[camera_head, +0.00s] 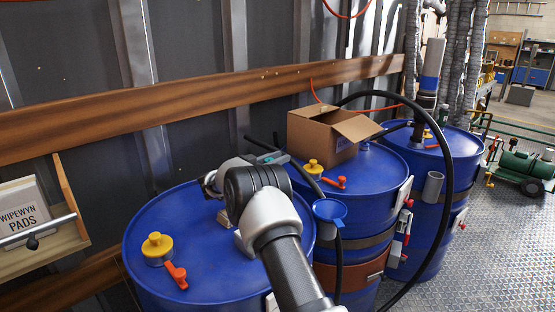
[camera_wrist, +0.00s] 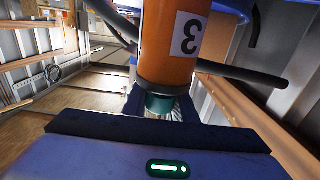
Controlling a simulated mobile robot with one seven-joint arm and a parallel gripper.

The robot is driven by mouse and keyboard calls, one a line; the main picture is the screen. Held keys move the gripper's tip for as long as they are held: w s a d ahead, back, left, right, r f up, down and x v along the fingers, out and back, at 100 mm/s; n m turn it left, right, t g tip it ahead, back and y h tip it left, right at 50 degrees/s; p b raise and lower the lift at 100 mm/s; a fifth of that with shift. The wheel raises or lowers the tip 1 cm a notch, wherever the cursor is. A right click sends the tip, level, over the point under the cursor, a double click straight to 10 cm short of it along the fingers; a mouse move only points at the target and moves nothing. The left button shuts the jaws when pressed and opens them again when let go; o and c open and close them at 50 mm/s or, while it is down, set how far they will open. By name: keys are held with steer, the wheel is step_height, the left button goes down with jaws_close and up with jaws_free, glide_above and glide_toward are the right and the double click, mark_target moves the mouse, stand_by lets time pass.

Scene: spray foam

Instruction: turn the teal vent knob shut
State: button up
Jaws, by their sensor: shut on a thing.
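The teal vent knob (camera_wrist: 160,104) shows in the wrist view as a short teal collar at the end of an orange cylinder marked 3 (camera_wrist: 172,45). My gripper (camera_wrist: 161,112) has its dark fingers on either side of the knob and is shut on it. The fingers hide part of the knob's sides. In the head view my arm hides the gripper, and the orange cylinder cannot be made out. A small teal piece (camera_head: 272,157) shows just behind my arm there; I cannot tell whether it is the knob.
Blue drums stand close together, the nearest (camera_head: 205,275) carrying a yellow cap (camera_head: 157,245) and red lever (camera_head: 176,275). An open cardboard box (camera_head: 322,135) sits on the middle drum. A black hose (camera_head: 447,190) arches over the drums. A dark rod (camera_wrist: 240,74) passes beside the orange cylinder.

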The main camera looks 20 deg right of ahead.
stand_by(0.8)
steer(key=o, duration=1)
steer(key=shift+o, duration=0.2)
steer(key=shift+a, duration=0.1)
steer(key=p+v, duration=0.1)
steer(key=v, duration=1.6)
steer(key=shift+s, duration=0.1)
